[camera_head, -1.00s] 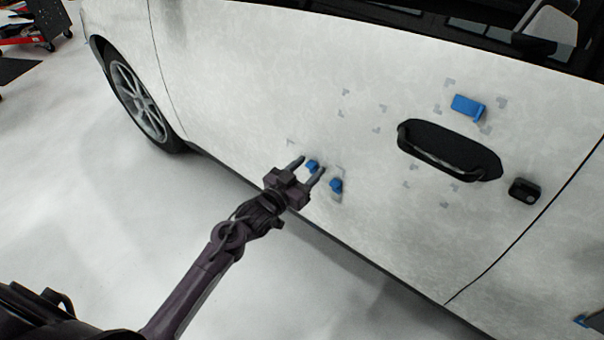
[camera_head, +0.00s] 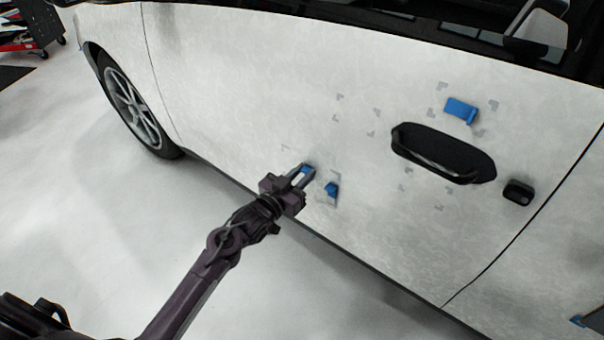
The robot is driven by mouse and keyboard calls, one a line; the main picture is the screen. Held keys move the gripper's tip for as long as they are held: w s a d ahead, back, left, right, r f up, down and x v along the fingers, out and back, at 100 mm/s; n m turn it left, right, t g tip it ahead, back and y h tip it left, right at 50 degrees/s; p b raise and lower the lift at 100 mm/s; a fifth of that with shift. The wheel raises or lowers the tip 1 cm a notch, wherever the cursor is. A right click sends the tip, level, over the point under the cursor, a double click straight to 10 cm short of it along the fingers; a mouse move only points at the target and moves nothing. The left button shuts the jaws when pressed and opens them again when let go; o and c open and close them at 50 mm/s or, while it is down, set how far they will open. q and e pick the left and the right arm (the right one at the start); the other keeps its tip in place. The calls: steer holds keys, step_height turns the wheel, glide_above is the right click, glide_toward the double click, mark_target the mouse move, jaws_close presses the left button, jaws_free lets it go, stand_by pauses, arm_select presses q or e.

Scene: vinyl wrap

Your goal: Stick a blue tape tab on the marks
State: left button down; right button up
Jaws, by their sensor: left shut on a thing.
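A white car door (camera_head: 250,90) fills the middle of the head view. My left gripper (camera_head: 303,170) is at the lower part of the door, shut on a blue tape tab (camera_head: 306,169). The fingers partly hide this tab. A second blue piece (camera_head: 332,190) sits on the door just right of the gripper. A larger blue tab (camera_head: 461,109) is on the door above the handle, among grey corner marks (camera_head: 443,86). More grey corner marks (camera_head: 375,134) show left of and below the handle. My right gripper is not in view.
A black door handle (camera_head: 443,153) and a small black lock piece (camera_head: 518,192) stand out from the door. Another blue piece (camera_head: 579,321) is at the lower right edge. A wheel (camera_head: 137,108) is at the left.

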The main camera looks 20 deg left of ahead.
mark_target(303, 172)
arm_select(q)
steer(key=shift+s+a+p, duration=0.25)
steer(key=shift+s+p, duration=0.35)
steer(key=shift+s, duration=0.05)
steer(key=shift+p+v, duration=0.6)
steer(key=shift+v, duration=0.25)
steer(key=shift+p+v, duration=1.5)
steer(key=shift+v, duration=1.05)
steer(key=shift+r, duration=0.1)
